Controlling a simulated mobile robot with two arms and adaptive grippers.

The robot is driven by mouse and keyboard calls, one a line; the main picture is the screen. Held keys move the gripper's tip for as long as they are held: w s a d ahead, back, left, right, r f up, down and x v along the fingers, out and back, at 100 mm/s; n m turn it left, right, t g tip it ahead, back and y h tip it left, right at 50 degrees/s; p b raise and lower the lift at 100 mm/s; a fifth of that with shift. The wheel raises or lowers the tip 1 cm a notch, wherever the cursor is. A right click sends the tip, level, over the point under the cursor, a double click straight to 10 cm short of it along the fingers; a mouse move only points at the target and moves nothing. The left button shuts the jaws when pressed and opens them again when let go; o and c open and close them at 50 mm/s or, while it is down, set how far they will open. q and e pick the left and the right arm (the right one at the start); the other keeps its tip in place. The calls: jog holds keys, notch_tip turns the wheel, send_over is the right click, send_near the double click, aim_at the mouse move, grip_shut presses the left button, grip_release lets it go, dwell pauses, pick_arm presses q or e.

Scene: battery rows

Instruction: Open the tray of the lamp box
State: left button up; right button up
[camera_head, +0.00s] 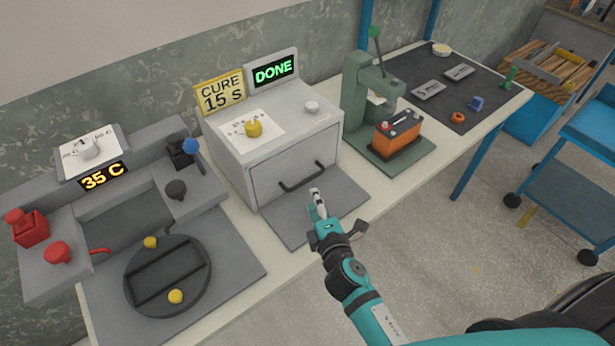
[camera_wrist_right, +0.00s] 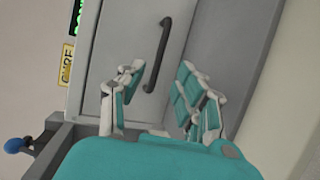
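The lamp box (camera_head: 221,149) is a grey cabinet on the bench with a green DONE display (camera_head: 273,70) and a yellow CURE 15 S sign (camera_head: 220,92). Its front panel (camera_head: 275,185) looks shut and carries a dark bar handle (camera_head: 302,177). My right gripper (camera_head: 316,196) is in front of the panel, just below the handle in the head view. In the right wrist view the fingers (camera_wrist_right: 160,95) are spread apart and empty, and the handle (camera_wrist_right: 159,55) is ahead of them, apart from both. My left gripper is not in view.
A press (camera_head: 357,109) with an orange battery (camera_head: 397,135) stands to the right. On the left are a 35 C station (camera_head: 103,177) and a round dark plate (camera_head: 135,294) with yellow knobs. A grey mat (camera_head: 352,198) lies before the box.

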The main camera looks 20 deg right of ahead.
aim_at(307, 179)
jog(key=w, duration=0.3)
jog(key=w+f, duration=0.1)
jog(key=w, duration=0.4)
jog(key=shift+w+d+f, duration=0.2)
jog(key=shift+w+f, duration=0.15)
jog(key=shift+w, duration=0.05)
grip_shut()
